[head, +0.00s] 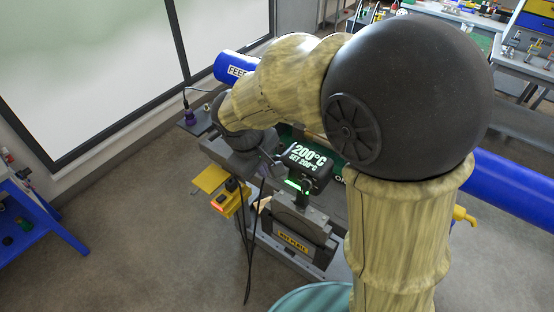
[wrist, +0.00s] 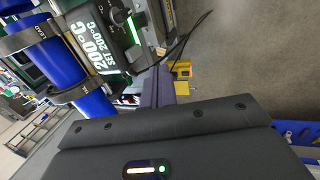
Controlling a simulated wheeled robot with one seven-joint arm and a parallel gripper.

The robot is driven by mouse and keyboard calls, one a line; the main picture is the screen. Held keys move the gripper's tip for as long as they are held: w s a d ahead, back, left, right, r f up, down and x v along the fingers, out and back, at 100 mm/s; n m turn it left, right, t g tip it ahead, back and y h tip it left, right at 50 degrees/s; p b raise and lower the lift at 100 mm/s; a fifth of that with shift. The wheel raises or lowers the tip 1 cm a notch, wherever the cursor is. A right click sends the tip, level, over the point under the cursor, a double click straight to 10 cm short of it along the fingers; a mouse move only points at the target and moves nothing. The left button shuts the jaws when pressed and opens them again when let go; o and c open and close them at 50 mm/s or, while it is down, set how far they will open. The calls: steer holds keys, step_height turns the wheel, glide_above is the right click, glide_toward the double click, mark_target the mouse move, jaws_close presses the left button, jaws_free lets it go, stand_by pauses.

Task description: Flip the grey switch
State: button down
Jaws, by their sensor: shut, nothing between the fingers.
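I cannot make out the grey switch for certain in either view. A yellow box (head: 226,203) with a dark piece on top hangs at the cart's left side, and it shows small in the wrist view (wrist: 182,70). The black display unit (head: 308,162) reads 200°C, SET 200°C, and it is also at upper left in the wrist view (wrist: 98,40). My gripper (head: 268,162) is over the cart's left part, left of the display and above the yellow box.
A blue pipe (head: 234,68) lies at the cart's far left, and another (head: 515,190) extends right. Black cables (head: 248,255) hang at the front. A blue bench (head: 40,215) stands at left, with bare floor between.

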steer(key=shift+w+a+r, duration=0.1)
steer(key=shift+a+r, duration=0.2)
steer(key=w+d+f+p, duration=0.4)
steer(key=w+f, duration=0.1)
steer(key=f, duration=0.5)
steer(key=shift+w+d+p, duration=0.15)
steer(key=shift+w+p, duration=0.1)
steer(key=shift+p, duration=0.1)
steer(key=shift+f, duration=0.1)
